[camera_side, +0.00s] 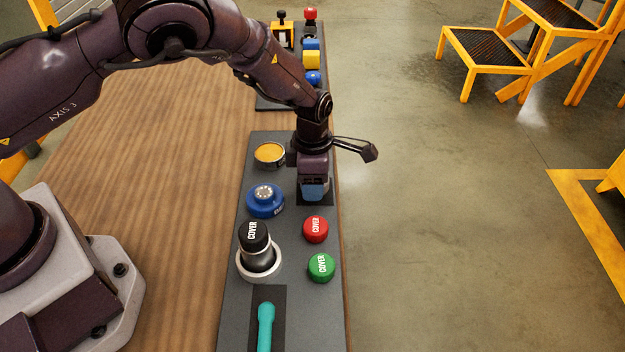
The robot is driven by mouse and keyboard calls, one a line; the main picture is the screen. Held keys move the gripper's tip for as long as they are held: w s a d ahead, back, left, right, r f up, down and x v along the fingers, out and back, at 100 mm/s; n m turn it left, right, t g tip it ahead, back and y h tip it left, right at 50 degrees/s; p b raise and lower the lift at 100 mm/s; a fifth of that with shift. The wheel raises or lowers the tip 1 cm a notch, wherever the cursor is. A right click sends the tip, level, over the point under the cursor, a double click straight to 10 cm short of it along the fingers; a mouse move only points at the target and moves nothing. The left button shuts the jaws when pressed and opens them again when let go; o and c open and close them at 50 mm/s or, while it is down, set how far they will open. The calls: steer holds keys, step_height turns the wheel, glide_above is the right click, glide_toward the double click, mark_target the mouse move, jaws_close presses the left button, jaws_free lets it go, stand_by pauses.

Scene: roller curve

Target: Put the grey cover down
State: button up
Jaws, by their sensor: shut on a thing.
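My gripper (313,184) points down over the right side of the dark grey panel (233,305), above a black square patch (325,198). A small blue-grey piece (313,191) shows at its fingertips, and the jaws are shut on it. I cannot tell whether this is the grey cover or whether it touches the panel. A black cap marked COVER (254,236) sits on a dark shiny body in a white ring. A red cover (316,229) and a green cover (321,268) lie in front of the gripper. No other plainly grey cover shows.
A blue knob (265,200) and a round yellow-topped part (269,154) stand left of the gripper. A teal handle (265,325) is at the near end. Behind is another panel with coloured parts (311,60). The wooden table (150,160) is clear on the left.

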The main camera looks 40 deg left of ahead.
steer(key=shift+f, duration=0.4)
steer(key=shift+f, duration=0.1)
